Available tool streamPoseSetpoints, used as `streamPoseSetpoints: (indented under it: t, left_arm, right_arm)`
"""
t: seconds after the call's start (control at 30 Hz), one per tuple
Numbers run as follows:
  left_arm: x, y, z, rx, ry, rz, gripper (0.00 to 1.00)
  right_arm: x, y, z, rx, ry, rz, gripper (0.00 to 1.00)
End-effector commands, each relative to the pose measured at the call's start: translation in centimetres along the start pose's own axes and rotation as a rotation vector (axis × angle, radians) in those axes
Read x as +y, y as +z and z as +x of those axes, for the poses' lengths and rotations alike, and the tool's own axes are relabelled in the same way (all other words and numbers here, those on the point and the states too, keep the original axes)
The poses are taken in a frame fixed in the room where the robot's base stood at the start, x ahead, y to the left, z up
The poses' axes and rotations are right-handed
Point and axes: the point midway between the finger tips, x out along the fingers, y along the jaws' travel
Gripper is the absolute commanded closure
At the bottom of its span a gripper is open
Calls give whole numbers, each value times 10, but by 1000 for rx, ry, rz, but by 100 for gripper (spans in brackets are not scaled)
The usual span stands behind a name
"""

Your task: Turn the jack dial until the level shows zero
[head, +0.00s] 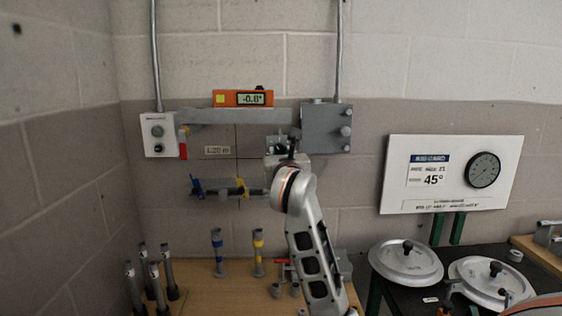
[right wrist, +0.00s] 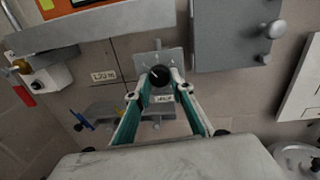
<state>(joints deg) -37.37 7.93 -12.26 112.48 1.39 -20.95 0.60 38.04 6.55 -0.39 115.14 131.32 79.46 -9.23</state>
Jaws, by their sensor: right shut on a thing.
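The orange digital level (head: 243,98) rests on top of the grey horizontal beam (head: 230,117). Its display appears to read -0.8°. The jack dial is a black round knob with a white pointer mark in the right wrist view (right wrist: 159,75), on a grey plate below the beam. My right gripper (right wrist: 158,88) has its two fingertips on either side of the dial and is shut on it. In the head view my right wrist (head: 291,188) covers most of the dial. My left gripper is not in view.
A blue-and-yellow-marked rod (head: 222,191) hangs below. A white angle board (head: 452,174) is at right. Posts and round lids stand lower down.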

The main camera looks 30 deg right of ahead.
Motion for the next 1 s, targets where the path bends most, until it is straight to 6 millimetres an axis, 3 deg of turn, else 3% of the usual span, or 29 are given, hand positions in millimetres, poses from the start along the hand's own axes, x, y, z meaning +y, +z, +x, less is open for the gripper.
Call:
streamPoseSetpoints:
  t: [0.13,0.4,0.6,0.77,1.0]
  left_arm:
    - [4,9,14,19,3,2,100]
    - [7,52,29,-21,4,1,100]
    - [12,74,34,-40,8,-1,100]
    - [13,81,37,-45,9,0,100]
    - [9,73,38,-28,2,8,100]
  right_arm:
    - [1,-5,0,-11,-1,135,99]
    - [2,-6,0,-24,-7,365,99]
    - [3,-4,1,-32,-8,501,99]
    - [2,-3,0,-37,-11,575,99]
    - [2,-1,0,-42,-12,632,99]
